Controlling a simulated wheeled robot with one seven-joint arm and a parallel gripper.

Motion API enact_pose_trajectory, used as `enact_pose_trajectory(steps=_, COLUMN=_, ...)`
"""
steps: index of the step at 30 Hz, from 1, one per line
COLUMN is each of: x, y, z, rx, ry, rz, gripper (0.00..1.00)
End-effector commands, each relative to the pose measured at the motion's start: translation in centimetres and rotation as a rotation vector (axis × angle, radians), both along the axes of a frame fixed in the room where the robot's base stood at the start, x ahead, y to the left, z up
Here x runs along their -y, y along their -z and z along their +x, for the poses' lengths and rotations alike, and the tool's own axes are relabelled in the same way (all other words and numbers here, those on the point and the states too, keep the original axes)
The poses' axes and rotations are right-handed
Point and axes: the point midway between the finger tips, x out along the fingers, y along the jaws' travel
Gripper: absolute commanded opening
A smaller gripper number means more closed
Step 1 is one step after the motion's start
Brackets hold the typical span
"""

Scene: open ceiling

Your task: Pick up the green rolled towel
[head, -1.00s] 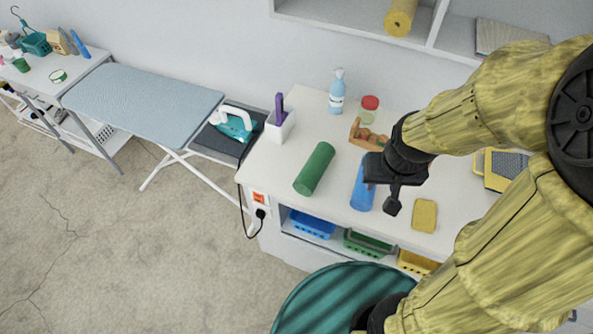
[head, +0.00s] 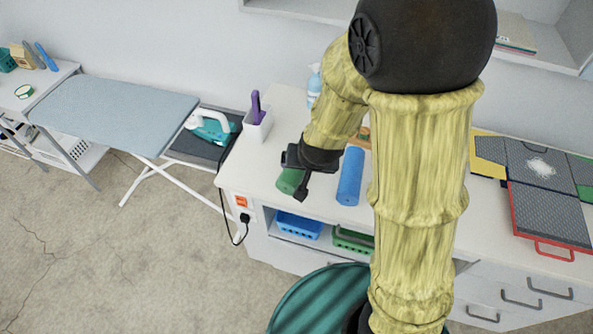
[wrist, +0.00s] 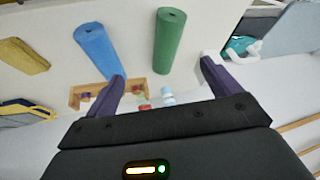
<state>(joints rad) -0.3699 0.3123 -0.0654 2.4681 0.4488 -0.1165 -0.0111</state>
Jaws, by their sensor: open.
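The green rolled towel (head: 287,183) lies on the white worktop near its left front corner. My gripper (head: 296,176) hides most of it in the head view. In the wrist view the green towel (wrist: 170,42) lies whole, ahead of and between the two spread fingers of my gripper (wrist: 162,72). The gripper is open and empty. A blue rolled towel (head: 350,176) lies to the right of the green one; it also shows in the wrist view (wrist: 98,48), to the left. The gap between gripper and green towel is hard to judge.
A white holder with a purple-handled tool (head: 257,124) stands behind the green towel. An ironing board (head: 115,112) with an iron (head: 210,127) stands to the left.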

Motion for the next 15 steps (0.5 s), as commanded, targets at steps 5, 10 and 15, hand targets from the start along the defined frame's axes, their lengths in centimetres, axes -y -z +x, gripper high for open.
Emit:
enact_pose_trajectory(steps=5, x=-4.8, y=7.2, z=2.3, rx=0.127, ry=0.081, rz=-0.047, gripper=0.89)
enact_pose_trajectory(steps=10, x=-7.6, y=12.5, z=2.8, rx=0.287, ry=0.158, rz=-0.154, gripper=0.89)
enact_pose_trajectory(steps=15, x=-9.4, y=16.6, z=1.7, rx=0.492, ry=0.207, rz=-0.302, gripper=0.89)
